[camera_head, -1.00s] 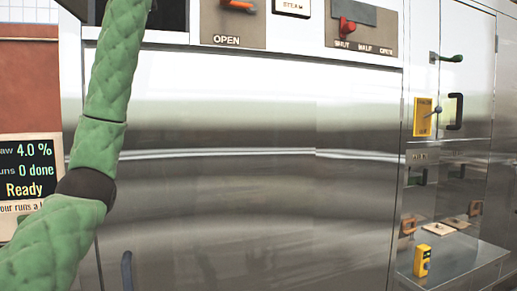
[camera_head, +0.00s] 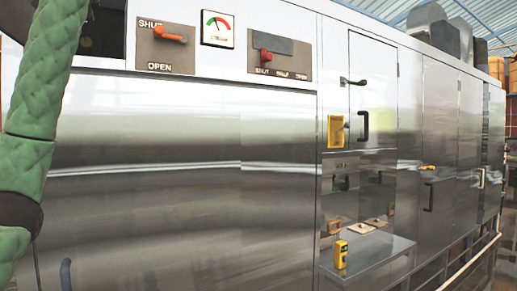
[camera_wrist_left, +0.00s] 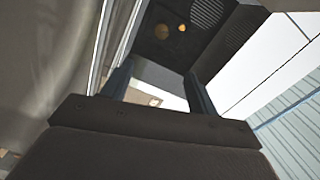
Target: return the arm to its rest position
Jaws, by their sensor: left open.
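My left arm (camera_head: 35,110), in padded green sleeves, rises along the left edge of the head view and leaves at the top. Its gripper is outside that view. In the left wrist view, the two dark fingers of my left gripper (camera_wrist_left: 159,70) stand apart with nothing visible between them. A dark box-like part with round grilles lies beyond them. My right gripper shows in neither view.
A steel machine front fills the head view, with an orange-handled switch (camera_head: 170,36), a gauge (camera_head: 217,29) and a red knob (camera_head: 265,55). To the right are a yellow tag (camera_head: 336,131), cabinet doors and a low shelf (camera_head: 385,252) bearing a yellow control box (camera_head: 341,254).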

